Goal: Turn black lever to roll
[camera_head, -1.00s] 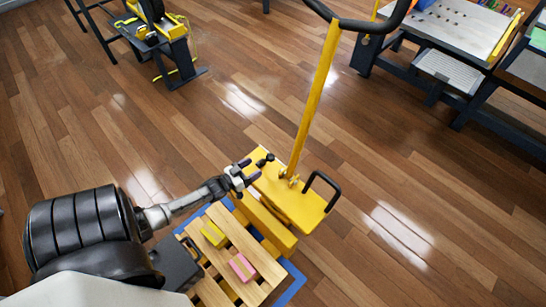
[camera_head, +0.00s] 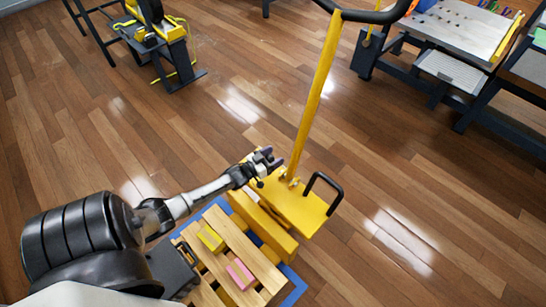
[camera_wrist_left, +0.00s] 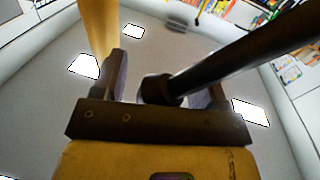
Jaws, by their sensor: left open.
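The yellow pallet truck (camera_head: 290,205) stands on the wood floor with its yellow post (camera_head: 318,95) rising from it. My left gripper (camera_head: 268,160) is at the truck's left rear corner, beside the foot of the post, and covers the small black lever in the head view. In the left wrist view, a black rod (camera_wrist_left: 240,62), apparently the lever, comes in from the upper right. Its thick end appears between the open fingers of my left gripper (camera_wrist_left: 160,82), crossing in front of the right finger. Contact cannot be told. My right gripper is not in view.
A wooden pallet (camera_head: 232,245) with a yellow block (camera_head: 210,238) and a pink block (camera_head: 240,273) lies over a blue floor marking (camera_head: 294,290). A black loop handle (camera_head: 323,190) stands on the truck's right side. Workbenches are at the upper right.

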